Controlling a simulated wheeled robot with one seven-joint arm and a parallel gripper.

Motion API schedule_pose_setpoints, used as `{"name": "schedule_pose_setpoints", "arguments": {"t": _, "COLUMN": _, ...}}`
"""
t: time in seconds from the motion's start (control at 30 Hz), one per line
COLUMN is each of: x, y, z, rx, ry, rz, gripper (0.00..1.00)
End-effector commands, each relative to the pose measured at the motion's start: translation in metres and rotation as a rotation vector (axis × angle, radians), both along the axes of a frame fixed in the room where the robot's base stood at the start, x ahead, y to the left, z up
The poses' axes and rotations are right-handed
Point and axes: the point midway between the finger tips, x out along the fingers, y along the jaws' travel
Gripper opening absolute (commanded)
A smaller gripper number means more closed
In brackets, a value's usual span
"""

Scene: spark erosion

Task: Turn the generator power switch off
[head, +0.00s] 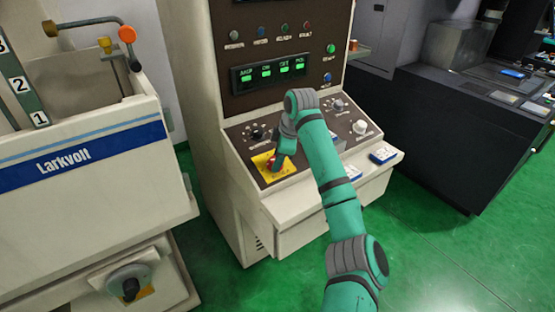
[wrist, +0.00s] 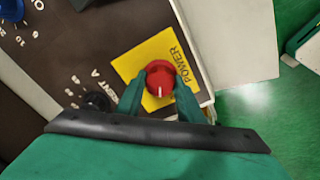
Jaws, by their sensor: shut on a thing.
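The generator power switch (wrist: 160,78) is a red rotary knob with a white pointer line, on a yellow plate (wrist: 129,66) marked POWER. In the wrist view the white line points toward the bottom of the picture, toward my gripper's palm. My gripper (wrist: 160,95) has one green finger on each side of the knob and is shut on it. In the head view the yellow plate (head: 264,172) lies at the lower left of the sloped console, and my gripper (head: 279,162) covers most of the red knob.
The generator cabinet (head: 228,130) has lit green indicators on its display (head: 268,72). Other knobs, one black (wrist: 97,101), sit near the switch. A white Larkvolt tank (head: 90,165) stands left, a dark machine (head: 460,130) right. Green floor (head: 440,250) is clear at the front right.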

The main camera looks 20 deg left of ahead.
Motion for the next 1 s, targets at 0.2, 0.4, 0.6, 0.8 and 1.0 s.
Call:
{"name": "schedule_pose_setpoints", "arguments": {"t": 0.2, "x": 0.0007, "y": -0.0015, "z": 0.0005, "rx": -0.041, "ry": -0.052, "rz": 0.179, "gripper": 0.12}}
{"name": "schedule_pose_setpoints", "arguments": {"t": 0.4, "x": 0.0005, "y": -0.0012, "z": 0.0005, "rx": -0.072, "ry": -0.091, "rz": 0.318, "gripper": 0.12}}
{"name": "schedule_pose_setpoints", "arguments": {"t": 0.6, "x": 0.0002, "y": -0.0012, "z": 0.0005, "rx": -0.093, "ry": -0.117, "rz": 0.411, "gripper": 0.12}}
{"name": "schedule_pose_setpoints", "arguments": {"t": 0.8, "x": 0.0002, "y": -0.0013, "z": 0.0006, "rx": -0.104, "ry": -0.131, "rz": 0.460, "gripper": 0.12}}
{"name": "schedule_pose_setpoints", "arguments": {"t": 1.0, "x": 0.0001, "y": -0.0013, "z": 0.0006, "rx": -0.108, "ry": -0.135, "rz": 0.475, "gripper": 0.12}}
